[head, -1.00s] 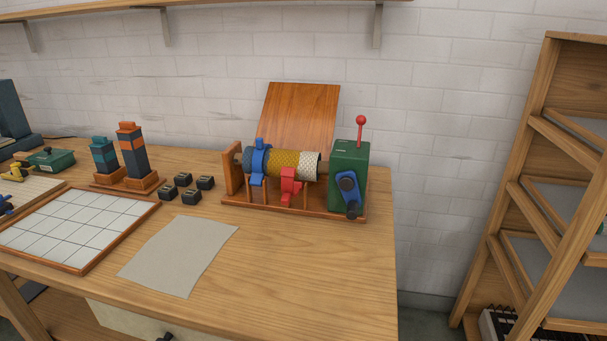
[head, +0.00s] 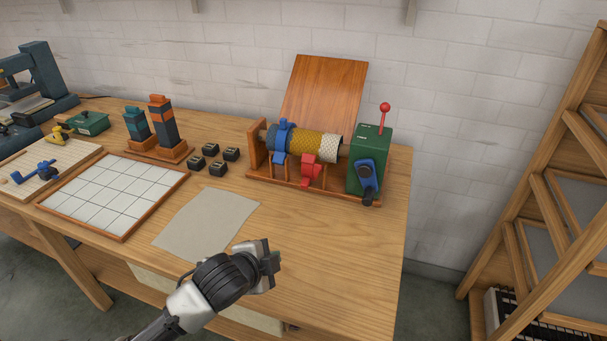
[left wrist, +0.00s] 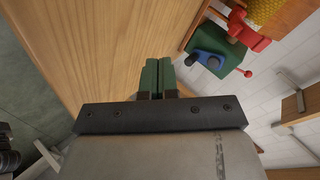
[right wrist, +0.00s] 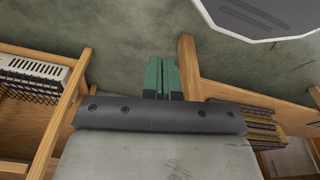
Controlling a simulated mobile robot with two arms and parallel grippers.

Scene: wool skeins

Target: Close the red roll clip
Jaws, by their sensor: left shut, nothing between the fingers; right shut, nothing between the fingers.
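The red roll clip (head: 310,170) is at the front of the roll stand, below the middle of a mustard and cream roll (head: 318,142). It does not reach over the top of the roll. A blue clip (head: 283,138) goes over the roll's left part. The red clip also shows at the top right of the left wrist view (left wrist: 243,30). My left gripper (head: 272,262) is near the table's front edge, well in front of the stand. Its green fingertips are together and empty in the left wrist view (left wrist: 157,78). My right gripper (right wrist: 162,77) is shut and empty, outside the head view.
A green box (head: 370,158) with a blue crank and red-knobbed lever stands at the roll's right end. A grey sheet (head: 205,222), several black blocks (head: 211,160) and a white gridded tray (head: 110,195) lie to the left. The table (head: 330,235) before the stand is clear.

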